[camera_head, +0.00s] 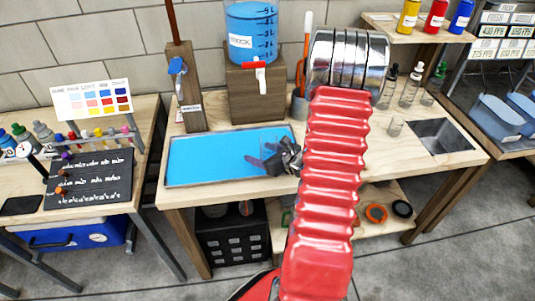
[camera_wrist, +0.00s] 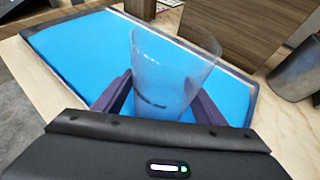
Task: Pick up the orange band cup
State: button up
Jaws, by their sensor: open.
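A clear cup (camera_wrist: 172,65) stands over the blue mat (camera_wrist: 75,55) in the wrist view, with small dark lettering low on its side. No orange band can be made out on it. My gripper (camera_wrist: 160,108) has its two dark fingers spread, one on each side of the cup's lower part; I cannot tell whether they touch it. Another small clear cup (camera_head: 393,127) stands on the bench right of my red arm.
A blue tank (camera_head: 250,38) with a red tap stands on a wooden block (camera_head: 257,95) behind the mat. A wooden post (camera_head: 190,100) rises to its left. Several dropper bottles (camera_head: 410,88) and a sink (camera_head: 440,136) are at right. A grey pot (camera_wrist: 298,70) stands nearby.

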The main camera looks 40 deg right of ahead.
jog(key=shift+c, duration=0.6)
jog(key=c, duration=1.1)
